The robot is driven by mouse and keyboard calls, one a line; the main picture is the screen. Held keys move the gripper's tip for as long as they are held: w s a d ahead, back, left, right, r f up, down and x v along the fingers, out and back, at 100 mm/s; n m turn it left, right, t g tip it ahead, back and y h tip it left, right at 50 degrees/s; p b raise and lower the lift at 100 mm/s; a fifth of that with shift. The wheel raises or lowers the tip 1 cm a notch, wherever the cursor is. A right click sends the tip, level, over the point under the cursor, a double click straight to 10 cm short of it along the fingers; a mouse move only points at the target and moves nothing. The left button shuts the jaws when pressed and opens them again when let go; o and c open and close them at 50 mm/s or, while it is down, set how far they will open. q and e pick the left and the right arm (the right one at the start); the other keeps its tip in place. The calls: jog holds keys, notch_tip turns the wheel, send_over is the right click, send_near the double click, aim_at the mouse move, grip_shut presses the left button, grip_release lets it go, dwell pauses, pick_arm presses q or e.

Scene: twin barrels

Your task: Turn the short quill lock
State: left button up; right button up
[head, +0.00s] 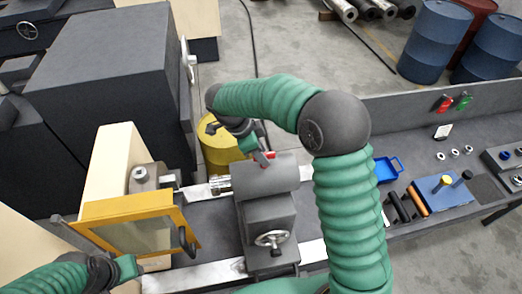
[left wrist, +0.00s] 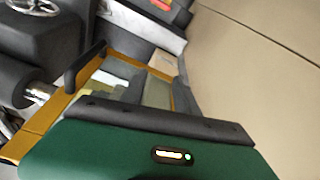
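The grey tailstock (head: 268,205) of a lathe stands on the bed in the middle of the head view, with a handwheel (head: 272,240) on its front. A small red-tipped part, perhaps the short quill lock (head: 269,155), shows on top of its barrel. My right gripper (head: 263,153) reaches over from behind and is right at this red part; contact and finger opening are too small to tell. My left gripper (head: 128,268) is low at the left, in front of the yellow-framed guard, away from the tailstock. Its fingers cannot be made out in either view.
The yellow-framed guard (head: 100,209) stands left of the tailstock; it also shows in the left wrist view (left wrist: 40,135). A yellow barrel (head: 222,143) is behind the bed. A blue tray (head: 387,170) and tools lie on the right bench. Blue barrels (head: 434,42) stand far back right.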

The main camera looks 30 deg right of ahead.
jog(key=shift+a, duration=0.1)
jog(key=shift+c, duration=1.9)
jog(key=shift+w+d+f, duration=0.15)
jog(key=shift+w+d, duration=0.1)
jog(key=shift+w, duration=0.05)
grip_shut()
jog(key=shift+d, duration=0.1)
